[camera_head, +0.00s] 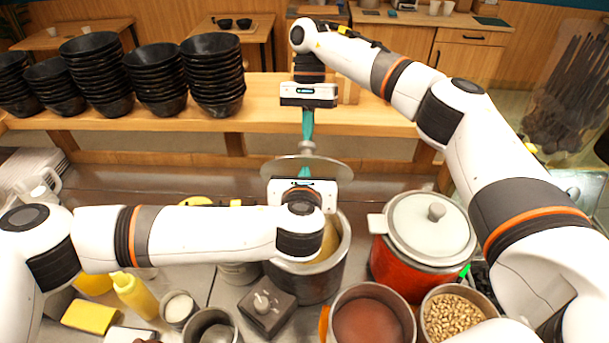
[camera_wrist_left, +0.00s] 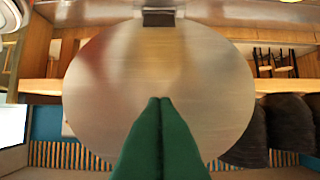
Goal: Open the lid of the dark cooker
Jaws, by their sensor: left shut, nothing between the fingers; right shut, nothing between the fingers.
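The dark cooker (camera_head: 303,286) stands on the counter below my grippers, with its mouth partly in view. Its round metal lid (camera_head: 275,167) is raised and tilted above the mouth. The lid's knob (camera_head: 307,147) is on the far side. My left gripper (camera_head: 304,173) is shut and empty, in front of the lid. In the left wrist view its green fingers (camera_wrist_left: 160,101) overlap the lid's broad face (camera_wrist_left: 205,85); I cannot tell whether they touch it. My right gripper (camera_head: 307,137) is shut and empty, pointing down just above the knob. My left arm hides part of the cooker.
A red cooker (camera_head: 400,268) with a closed grey lid stands to the right. A pot of beans (camera_head: 455,318) and a pot of brown contents (camera_head: 368,322) are in front. Stacked black bowls (camera_head: 215,75) stand on the back shelf. A yellow bottle (camera_head: 133,295) is at left.

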